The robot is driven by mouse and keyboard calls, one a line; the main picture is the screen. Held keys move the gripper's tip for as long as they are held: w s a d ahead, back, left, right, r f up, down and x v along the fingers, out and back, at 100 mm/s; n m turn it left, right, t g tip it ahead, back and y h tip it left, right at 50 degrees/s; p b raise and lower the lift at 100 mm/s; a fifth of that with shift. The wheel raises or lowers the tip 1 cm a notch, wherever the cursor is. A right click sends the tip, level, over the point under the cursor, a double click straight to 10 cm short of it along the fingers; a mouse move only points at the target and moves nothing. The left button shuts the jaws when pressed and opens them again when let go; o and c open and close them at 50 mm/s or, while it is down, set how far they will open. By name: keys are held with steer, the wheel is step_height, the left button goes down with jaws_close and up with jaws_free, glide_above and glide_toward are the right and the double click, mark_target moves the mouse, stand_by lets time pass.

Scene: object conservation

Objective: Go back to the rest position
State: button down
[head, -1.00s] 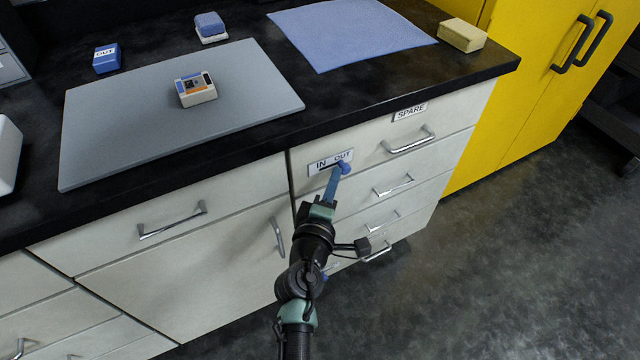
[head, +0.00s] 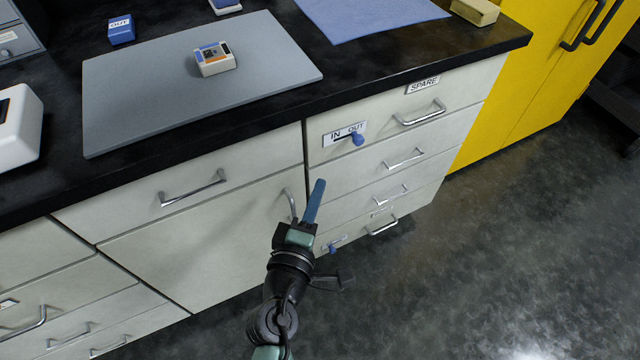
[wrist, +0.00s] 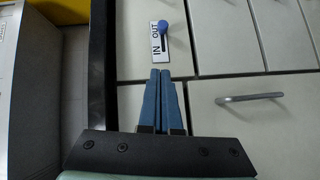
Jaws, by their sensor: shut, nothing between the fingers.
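My gripper (head: 314,203) is in front of the drawer cabinet, in free air, with its blue fingers together and nothing between them. The wrist view also shows my gripper (wrist: 160,75) with the two fingers side by side. A white IN/OUT plate (head: 332,139) with a blue knob (head: 358,139) is on the drawer front above and right of my fingertips; the knob sits by the word OUT. In the wrist view the knob (wrist: 163,27) is beyond the fingertips, apart from them.
The black countertop (head: 270,115) edge runs above my gripper. A grey mat (head: 130,95) on it carries a small white, blue and orange device (head: 214,60). Drawer handles (head: 192,188) stick out from the fronts. Open floor (head: 480,250) lies to the right.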

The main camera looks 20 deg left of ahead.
steer(key=shift+r, duration=0.1)
stand_by(0.4)
steer(key=w+d+r+m+t+h, duration=0.1)
steer(key=w+d+r+m+t, duration=0.2)
steer(key=r, duration=0.7)
steer(key=w+d+r+m+h, duration=0.15)
steer(key=r+m, duration=0.25)
steer(key=r, duration=0.5)
steer(key=w+d+r+m+t, duration=0.1)
steer(key=d+r+m+t, duration=0.2)
steer(key=r, duration=0.7)
steer(key=s+d+r+m+t, duration=0.15)
steer(key=s+r, duration=0.25)
steer(key=r, duration=0.4)
steer(key=s+d+r+m+t+y, duration=0.1)
steer(key=s+d+r+m, duration=0.2)
steer(key=r, duration=0.5)
steer(key=s+r+m+t, duration=0.25)
steer(key=s+r, duration=0.35)
steer(key=r, duration=0.3)
step_height(320, 180, up, 24)
steer(key=p, duration=2.3)
steer(key=shift+f+y, duration=0.25)
steer(key=shift+y, duration=0.1)
steer(key=shift+a, duration=0.1)
